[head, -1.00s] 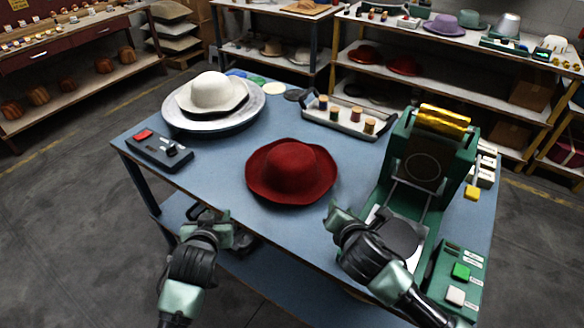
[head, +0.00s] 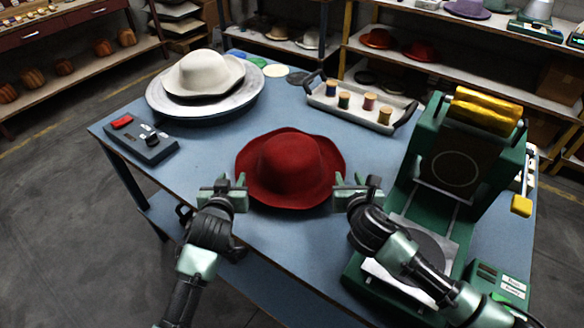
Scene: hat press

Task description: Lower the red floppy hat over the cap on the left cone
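A red floppy hat (head: 288,163) with a wide wavy brim sits crown up on the blue table in the head view. My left gripper (head: 240,194) is at the left edge of its brim. My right gripper (head: 340,190) is at the right edge of its brim. Both look close to or touching the brim, but I cannot tell whether the fingers are closed on it. I see no cone and no cap in this view.
A cream hat (head: 204,74) lies on a round white stand (head: 160,97) at the back left. A dark control box (head: 141,143) is at the left edge. A tray (head: 320,99) of spools is behind. A green press (head: 415,139) fills the right side of the table (head: 205,165).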

